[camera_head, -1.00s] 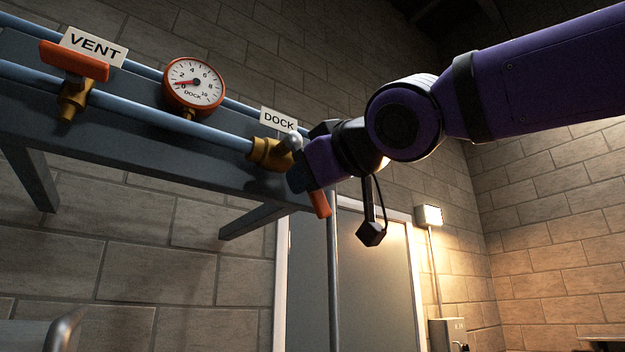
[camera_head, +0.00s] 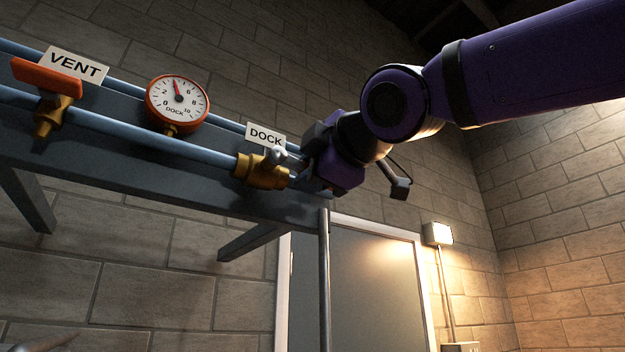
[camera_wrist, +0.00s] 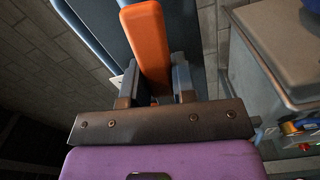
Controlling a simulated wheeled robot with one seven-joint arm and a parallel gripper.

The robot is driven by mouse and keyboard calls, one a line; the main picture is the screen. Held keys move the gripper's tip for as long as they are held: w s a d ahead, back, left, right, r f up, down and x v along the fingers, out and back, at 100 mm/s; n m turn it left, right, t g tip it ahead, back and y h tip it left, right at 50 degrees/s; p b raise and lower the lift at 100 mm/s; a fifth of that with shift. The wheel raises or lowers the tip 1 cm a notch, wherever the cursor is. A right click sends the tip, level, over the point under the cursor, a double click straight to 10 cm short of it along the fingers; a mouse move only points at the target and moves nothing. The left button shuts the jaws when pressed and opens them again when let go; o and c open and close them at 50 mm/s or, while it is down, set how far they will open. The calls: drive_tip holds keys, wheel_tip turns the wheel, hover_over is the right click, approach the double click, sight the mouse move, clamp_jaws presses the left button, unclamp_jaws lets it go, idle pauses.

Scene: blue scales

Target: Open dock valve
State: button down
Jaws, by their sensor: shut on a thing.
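The brass dock valve (camera_head: 258,172) sits on the blue pipe below the white DOCK sign (camera_head: 265,135). My gripper (camera_head: 301,170) is at the valve's right side, and its purple body hides the valve handle in the head view. In the wrist view the orange handle (camera_wrist: 148,38) runs between the two dark fingers of my gripper (camera_wrist: 155,85), which are shut on it. The round dock gauge (camera_head: 177,100) has its red needle pointing up, near the 4.
To the left, the orange-handled vent valve (camera_head: 45,78) stands under the VENT sign (camera_head: 73,66). A grey beam (camera_head: 120,160) backs the pipes. A grey door (camera_head: 365,285) is below right. In the wrist view a grey cabinet (camera_wrist: 272,60) is at right.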

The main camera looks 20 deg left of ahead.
drive_tip(key=shift+r+n, duration=0.45)
drive_tip(key=shift+n, duration=0.45)
drive_tip(key=c, duration=0.9)
unclamp_jaws()
drive_tip(key=shift+r, duration=0.1)
drive_tip(key=v, duration=1.1)
drive_tip(key=shift+w, duration=0.1)
